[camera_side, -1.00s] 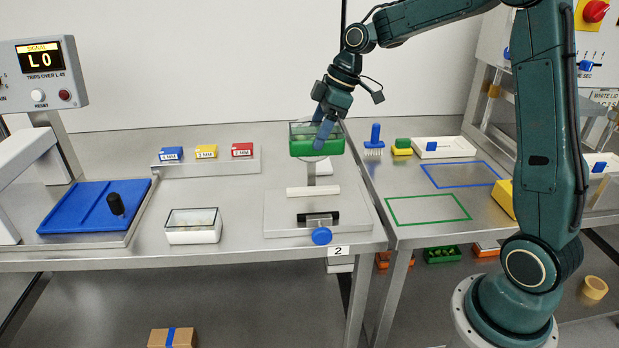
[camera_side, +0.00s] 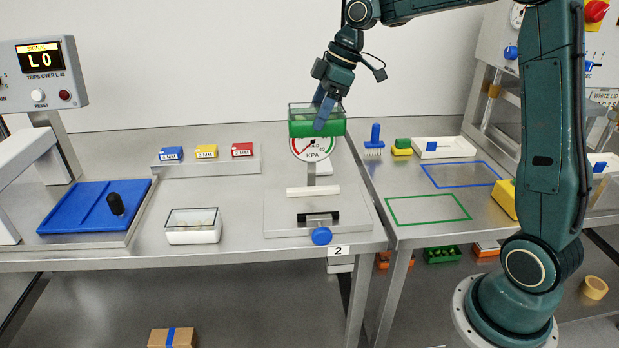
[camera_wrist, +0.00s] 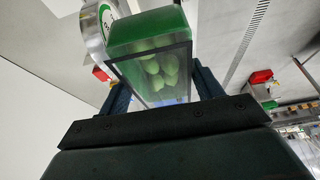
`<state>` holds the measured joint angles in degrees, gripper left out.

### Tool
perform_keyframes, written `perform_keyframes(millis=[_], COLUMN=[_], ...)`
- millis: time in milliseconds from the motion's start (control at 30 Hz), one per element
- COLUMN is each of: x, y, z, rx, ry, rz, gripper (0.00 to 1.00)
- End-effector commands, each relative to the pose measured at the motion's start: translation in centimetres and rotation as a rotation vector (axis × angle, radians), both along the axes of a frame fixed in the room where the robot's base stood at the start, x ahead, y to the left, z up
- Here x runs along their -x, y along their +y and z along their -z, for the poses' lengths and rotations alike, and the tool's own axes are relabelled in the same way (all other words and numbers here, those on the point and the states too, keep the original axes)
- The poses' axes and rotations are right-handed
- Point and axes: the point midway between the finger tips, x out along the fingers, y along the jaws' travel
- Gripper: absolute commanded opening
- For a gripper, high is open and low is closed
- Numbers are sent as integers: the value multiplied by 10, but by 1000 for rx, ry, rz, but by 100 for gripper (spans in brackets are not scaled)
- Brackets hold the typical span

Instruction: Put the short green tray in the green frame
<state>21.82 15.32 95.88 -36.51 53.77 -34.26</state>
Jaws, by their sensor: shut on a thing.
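The green tray (camera_side: 316,126) has a clear lid with a dark rim and hangs in the air in front of the round KPA gauge. My gripper (camera_side: 323,112) is shut on it from above. The green frame (camera_side: 428,222) is a green outline on the right table, empty, to the lower right of the tray.
A blue outlined frame (camera_side: 460,187) lies behind the green one. A yellow block (camera_side: 503,199) stands right of the green frame. A white tray (camera_side: 194,234) with a clear lid stands on the left table. The gauge (camera_side: 313,149) stands right below the held tray.

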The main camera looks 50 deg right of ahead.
Motion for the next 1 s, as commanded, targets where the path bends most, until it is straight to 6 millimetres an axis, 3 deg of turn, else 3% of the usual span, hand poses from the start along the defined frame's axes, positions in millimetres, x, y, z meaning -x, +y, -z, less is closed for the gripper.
perform_keyframes(millis=[267,667,1000], x=[-1,-1,-2], y=[0,0,-18], z=[-11,-50,-47], rx=[0,2,0], ry=[-3,-3,-1], rz=[-1,-1,186], gripper=[34,34,34])
